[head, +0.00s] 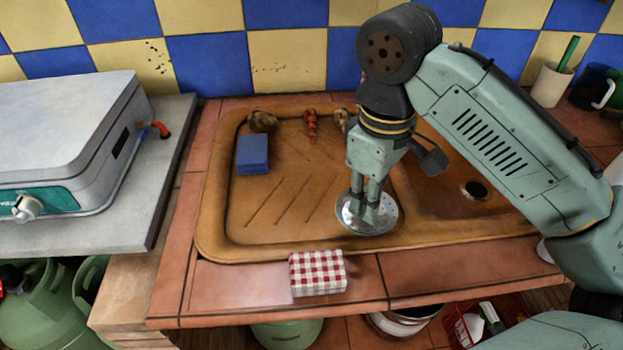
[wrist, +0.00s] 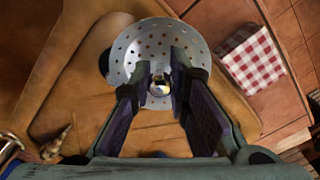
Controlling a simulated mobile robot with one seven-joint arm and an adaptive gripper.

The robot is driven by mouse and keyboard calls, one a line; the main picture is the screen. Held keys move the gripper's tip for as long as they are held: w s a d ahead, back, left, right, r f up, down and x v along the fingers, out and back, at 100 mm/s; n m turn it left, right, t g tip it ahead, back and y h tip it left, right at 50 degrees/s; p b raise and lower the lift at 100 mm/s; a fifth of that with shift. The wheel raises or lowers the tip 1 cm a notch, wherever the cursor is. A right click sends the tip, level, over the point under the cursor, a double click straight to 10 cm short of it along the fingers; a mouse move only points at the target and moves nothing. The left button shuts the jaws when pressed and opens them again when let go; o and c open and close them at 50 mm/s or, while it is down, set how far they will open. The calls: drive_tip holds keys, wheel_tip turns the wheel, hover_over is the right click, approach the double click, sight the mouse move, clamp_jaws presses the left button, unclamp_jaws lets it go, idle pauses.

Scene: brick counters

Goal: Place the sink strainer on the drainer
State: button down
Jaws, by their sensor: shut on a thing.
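The sink strainer (head: 350,217) is a round silver disc with small holes and a central knob. My gripper (head: 369,208) points down and is shut on the knob. In the wrist view the strainer (wrist: 140,45) lies beyond the fingertips of my gripper (wrist: 162,82), which close on the knob from both sides. The drainer (head: 290,205) is the brown grooved left part of the sink unit. The strainer is over the drainer's front right part, near the basin. I cannot tell whether it touches the surface.
A blue sponge (head: 252,155) lies at the drainer's back left. A red item (head: 311,125) sits by the taps. A red-checked box (head: 318,272) stands on the front counter edge. The basin with its drain hole (head: 474,190) is to the right. The drainer's middle is clear.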

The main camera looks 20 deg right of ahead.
drive_tip(key=p, duration=0.2)
hover_over(314, 208)
drive_tip(key=shift+f, duration=0.45)
drive_tip(key=shift+f+p, duration=0.4)
drive_tip(key=shift+f, duration=1.4)
drive_tip(key=shift+f, duration=0.15)
drive_tip(key=c, duration=1.6)
unclamp_jaws()
drive_tip(key=shift+o, duration=0.2)
wheel_tip(314, 208, up, 12)
drive_tip(key=b, duration=0.1)
drive_tip(key=shift+r, duration=0.2)
